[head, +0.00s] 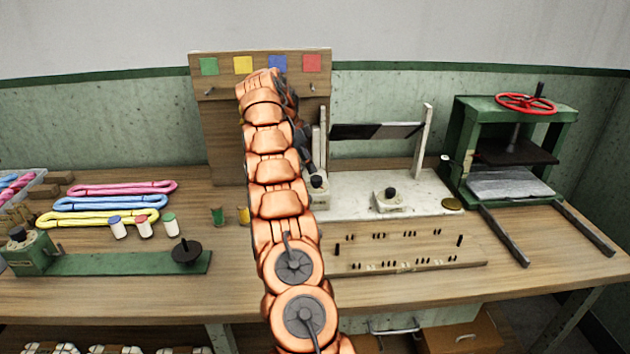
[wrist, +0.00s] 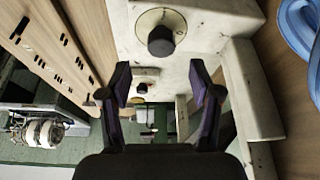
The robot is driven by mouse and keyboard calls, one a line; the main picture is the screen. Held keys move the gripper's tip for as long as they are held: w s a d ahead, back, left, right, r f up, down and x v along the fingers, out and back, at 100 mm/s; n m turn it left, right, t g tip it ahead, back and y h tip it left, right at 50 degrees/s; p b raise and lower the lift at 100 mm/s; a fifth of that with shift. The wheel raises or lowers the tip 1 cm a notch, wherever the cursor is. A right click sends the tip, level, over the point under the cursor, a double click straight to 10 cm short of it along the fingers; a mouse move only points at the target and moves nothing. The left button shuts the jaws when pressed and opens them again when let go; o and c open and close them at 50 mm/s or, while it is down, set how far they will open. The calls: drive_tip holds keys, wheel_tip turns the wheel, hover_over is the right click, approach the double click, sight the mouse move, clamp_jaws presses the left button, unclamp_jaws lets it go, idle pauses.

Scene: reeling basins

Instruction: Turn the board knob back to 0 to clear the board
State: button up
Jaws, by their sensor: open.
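A dark round knob (head: 318,182) on a pale base stands at the left end of the white bench unit (head: 350,207). A second, similar knob (head: 390,192) stands further right on it. I cannot tell which is the board knob, nor read any marks. In the wrist view a near knob (wrist: 161,41) lies above the gap between my fingertips, apart from them, with a smaller, further knob (wrist: 142,88) beyond the gap. My gripper (wrist: 160,78) is open and empty. In the head view it is mostly hidden behind my arm.
A wooden board with colored squares (head: 222,105) stands behind my arm. A pegged wooden strip (head: 405,262) lies in front of the white unit. A green press (head: 468,140) stands at right. Colored skeins (head: 110,204) and small bobbins (head: 144,228) lie at left.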

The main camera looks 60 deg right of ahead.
sight(316, 178)
drive_tip(key=shift+b+x, duration=2.3)
drive_tip(key=shift+x, duration=0.65)
drive_tip(key=c, duration=1.1)
drive_tip(key=shift+n+b, duration=0.3)
drive_tip(key=shift+b, duration=0.05)
